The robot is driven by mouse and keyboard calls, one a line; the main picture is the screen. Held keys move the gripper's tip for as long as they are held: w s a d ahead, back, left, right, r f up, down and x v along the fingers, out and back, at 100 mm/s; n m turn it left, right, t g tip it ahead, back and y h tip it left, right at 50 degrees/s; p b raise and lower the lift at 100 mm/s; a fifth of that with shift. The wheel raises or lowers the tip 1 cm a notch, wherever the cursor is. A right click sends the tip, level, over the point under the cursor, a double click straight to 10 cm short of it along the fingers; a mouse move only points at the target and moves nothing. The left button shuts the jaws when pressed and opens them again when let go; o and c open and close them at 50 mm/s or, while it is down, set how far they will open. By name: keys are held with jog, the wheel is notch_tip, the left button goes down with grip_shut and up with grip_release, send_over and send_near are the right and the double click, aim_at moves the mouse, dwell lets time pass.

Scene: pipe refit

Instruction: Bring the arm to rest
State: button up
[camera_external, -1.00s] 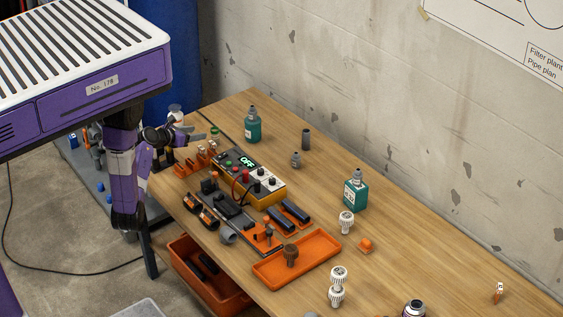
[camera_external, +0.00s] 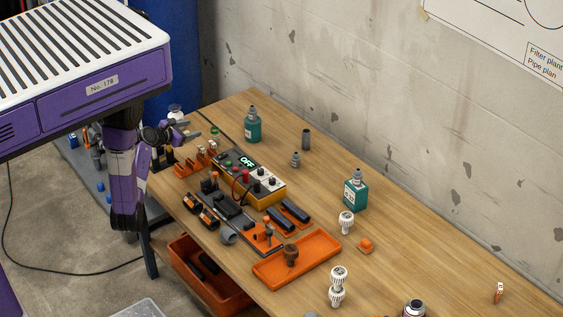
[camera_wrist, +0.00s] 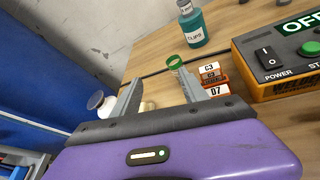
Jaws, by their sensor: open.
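My purple arm hangs at the left end of the wooden bench in the outside view. My gripper (camera_external: 192,130) is over the bench's left end, just left of the orange labelled racks and the yellow control box. In the wrist view my gripper (camera_wrist: 156,98) shows two grey fingers spread apart with no object held between them. A green ring (camera_wrist: 175,62) shows close to the right finger, on or above the bench; I cannot tell whether they touch.
The yellow control box (camera_external: 262,197) reads OFF. Teal bottles (camera_external: 253,126) stand toward the wall. An orange tray (camera_external: 315,251) lies in front, with a brown knob piece in it. An orange bin (camera_external: 195,285) is below the bench edge.

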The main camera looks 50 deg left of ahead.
jog(key=s+d+r+m+h, duration=0.1)
jog(key=s+d+r+m, duration=0.2)
jog(key=s+d+m, duration=0.8)
jog(key=s+d+r+m+t+h, duration=0.1)
jog(key=s+d+r+m, duration=0.3)
jog(key=s+d+m, duration=0.8)
jog(key=d+m+h, duration=0.1)
jog(key=d+m, duration=0.5)
jog(key=m, duration=0.6)
jog(key=shift+s, duration=0.15)
